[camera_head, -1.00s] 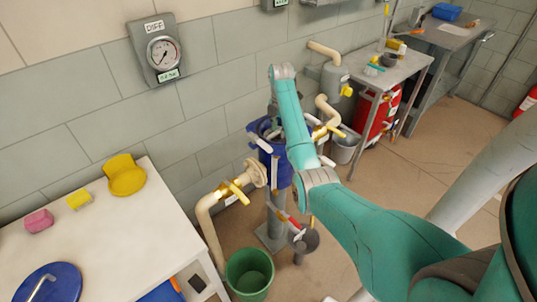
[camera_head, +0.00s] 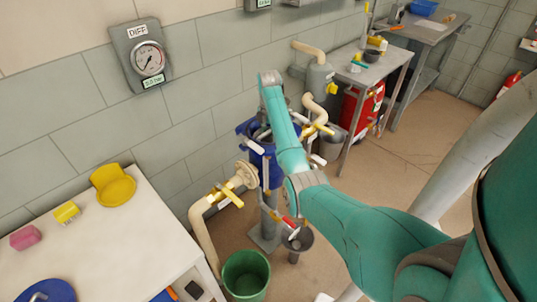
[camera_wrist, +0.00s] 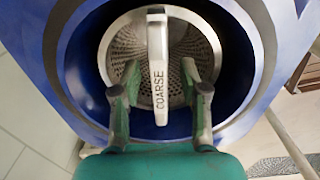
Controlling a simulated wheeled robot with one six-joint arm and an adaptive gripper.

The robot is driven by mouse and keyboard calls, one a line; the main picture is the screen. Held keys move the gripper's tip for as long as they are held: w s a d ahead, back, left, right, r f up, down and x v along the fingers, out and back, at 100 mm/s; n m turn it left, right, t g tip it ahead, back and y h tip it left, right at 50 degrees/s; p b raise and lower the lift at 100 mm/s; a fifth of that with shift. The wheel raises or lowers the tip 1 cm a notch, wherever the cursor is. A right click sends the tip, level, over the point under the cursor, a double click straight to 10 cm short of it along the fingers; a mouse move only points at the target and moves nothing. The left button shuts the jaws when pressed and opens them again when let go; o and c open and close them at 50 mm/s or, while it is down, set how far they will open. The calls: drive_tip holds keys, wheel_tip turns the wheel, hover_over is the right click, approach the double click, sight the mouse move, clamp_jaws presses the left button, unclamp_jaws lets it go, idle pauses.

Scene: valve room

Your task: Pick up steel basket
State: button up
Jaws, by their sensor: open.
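The steel basket (camera_wrist: 184,47) is a round perforated strainer in the wrist view. It sits inside the blue housing (camera_wrist: 247,30). A pale bar handle marked COARSE (camera_wrist: 158,65) crosses the middle of the basket. My gripper (camera_wrist: 160,74) is open, with one finger on each side of the handle and its tips over the basket mouth. Whether a finger touches the handle I cannot tell. In the head view the blue housing (camera_head: 273,172) stands by the wall, and my arm hides part of it, the basket and the gripper.
A pale pipe with a yellow valve (camera_head: 225,194) stands left of the housing, and another valve (camera_head: 318,128) is to its right. A green bucket (camera_head: 246,276) and a dark funnel (camera_head: 298,238) are below. A white table (camera_head: 120,235) is at left.

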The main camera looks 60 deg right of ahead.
clamp_jaws()
idle(0.5)
